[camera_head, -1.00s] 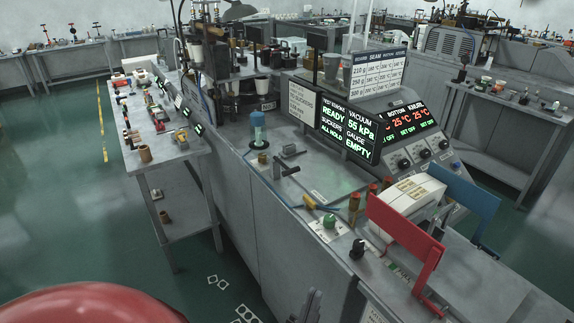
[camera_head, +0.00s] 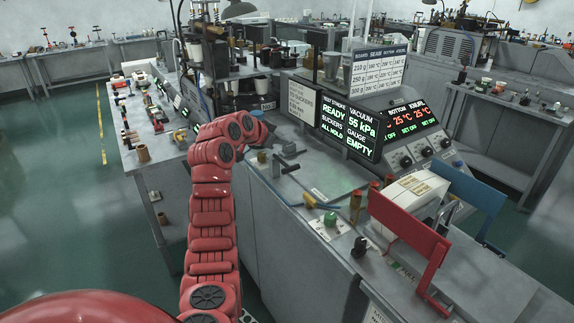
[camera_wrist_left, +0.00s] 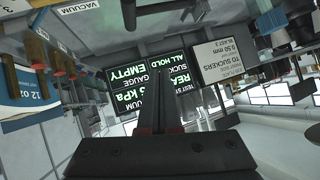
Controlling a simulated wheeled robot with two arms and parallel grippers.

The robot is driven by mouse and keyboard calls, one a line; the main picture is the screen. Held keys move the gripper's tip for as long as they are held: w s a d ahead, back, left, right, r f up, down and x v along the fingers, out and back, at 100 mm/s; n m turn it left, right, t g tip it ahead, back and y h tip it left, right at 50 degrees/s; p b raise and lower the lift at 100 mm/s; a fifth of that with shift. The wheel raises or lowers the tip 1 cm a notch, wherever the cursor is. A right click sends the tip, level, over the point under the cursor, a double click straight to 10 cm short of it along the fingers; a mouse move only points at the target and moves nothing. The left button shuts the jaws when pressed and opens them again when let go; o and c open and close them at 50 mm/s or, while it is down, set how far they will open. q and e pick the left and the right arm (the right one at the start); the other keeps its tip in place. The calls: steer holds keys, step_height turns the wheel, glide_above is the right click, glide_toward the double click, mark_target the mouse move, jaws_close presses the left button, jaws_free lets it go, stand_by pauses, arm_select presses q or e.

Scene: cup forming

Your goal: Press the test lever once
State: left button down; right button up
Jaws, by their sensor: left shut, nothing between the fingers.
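What looks like the test lever is a small dark lever with a black crossbar (camera_head: 284,164), on the bench top left of the lit display (camera_head: 349,130) reading "TEST STROKE READY". My left arm reaches up from below in the head view, and its wrist end is just behind and left of this lever. The fingers are hard to make out there. In the left wrist view my left gripper (camera_wrist_left: 158,100) is shut and empty, with the display, upside down, beyond its tips. I cannot make out the lever in that view. My right gripper is not in view.
A green button (camera_head: 330,218), a yellow-tipped handle (camera_head: 309,201) and brown-capped posts stand on the bench nearer the front. A red bracket (camera_head: 405,240) and a white box (camera_head: 410,200) stand to the right. The bench top between lever and button is mostly clear.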

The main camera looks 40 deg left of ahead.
arm_select(q)
steer(key=s+r+m+g+h, duration=0.1)
steer(key=s+r+m+g, duration=0.1)
steer(key=s, duration=0.4)
steer(key=shift+s+d+r+h, duration=0.3)
steer(key=shift+d+r+h, duration=0.15)
steer(key=shift+r, duration=0.25)
steer(key=p, duration=0.4)
glide_above(294, 166)
steer(key=s, duration=0.3)
step_height(294, 166, down, 7)
steer(key=f+p, duration=0.1)
steer(key=f, duration=0.2)
steer(key=shift+a+p, duration=0.3)
steer(key=shift+p, duration=0.05)
steer(key=shift+a+f, duration=0.1)
steer(key=shift+f, duration=0.25)
steer(key=shift+f, duration=0.1)
